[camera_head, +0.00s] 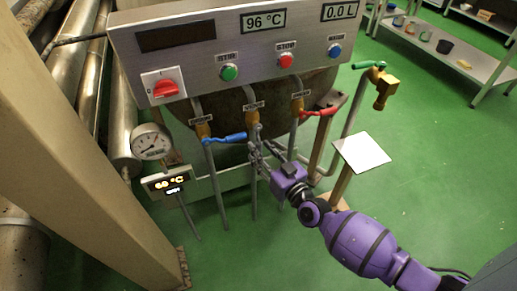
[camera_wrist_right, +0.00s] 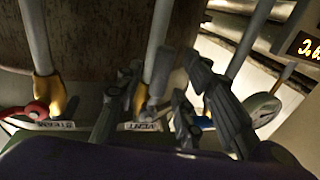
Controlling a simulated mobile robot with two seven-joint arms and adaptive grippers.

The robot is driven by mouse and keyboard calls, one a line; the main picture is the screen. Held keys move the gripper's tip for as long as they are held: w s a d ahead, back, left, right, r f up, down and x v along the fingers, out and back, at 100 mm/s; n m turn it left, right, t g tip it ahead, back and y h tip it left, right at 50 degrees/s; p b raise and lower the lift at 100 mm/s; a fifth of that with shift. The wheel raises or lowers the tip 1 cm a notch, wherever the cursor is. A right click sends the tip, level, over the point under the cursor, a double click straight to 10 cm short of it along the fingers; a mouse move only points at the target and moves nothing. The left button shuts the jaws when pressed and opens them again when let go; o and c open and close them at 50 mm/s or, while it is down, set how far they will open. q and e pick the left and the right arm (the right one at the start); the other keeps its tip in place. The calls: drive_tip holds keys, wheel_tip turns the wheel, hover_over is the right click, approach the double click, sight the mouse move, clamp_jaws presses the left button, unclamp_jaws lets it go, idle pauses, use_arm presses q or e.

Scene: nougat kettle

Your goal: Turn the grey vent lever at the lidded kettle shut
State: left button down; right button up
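The lidded kettle (camera_head: 225,108) stands behind a steel control panel. The middle yellow valve (camera_head: 253,106) on its front is the vent valve; in the right wrist view it shows upside down (camera_wrist_right: 141,97) above the VENT label (camera_wrist_right: 140,126). Its grey lever (camera_wrist_right: 152,104) is small and partly hidden, so its exact angle is hard to tell. My right gripper (camera_head: 262,148) is at this valve, with its fingers apart on either side of the lever in the right wrist view (camera_wrist_right: 158,95). Contact cannot be made out. My left gripper is out of view.
The blue-lever valve (camera_head: 230,137) is close on the left and the red-lever valve (camera_head: 318,112) close on the right. A brass tap (camera_head: 384,90) and a pale square plate (camera_head: 362,152) are right.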

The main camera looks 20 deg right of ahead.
drive_tip(key=shift+x, duration=0.75)
drive_tip(key=shift+w, duration=0.15)
clamp_jaws()
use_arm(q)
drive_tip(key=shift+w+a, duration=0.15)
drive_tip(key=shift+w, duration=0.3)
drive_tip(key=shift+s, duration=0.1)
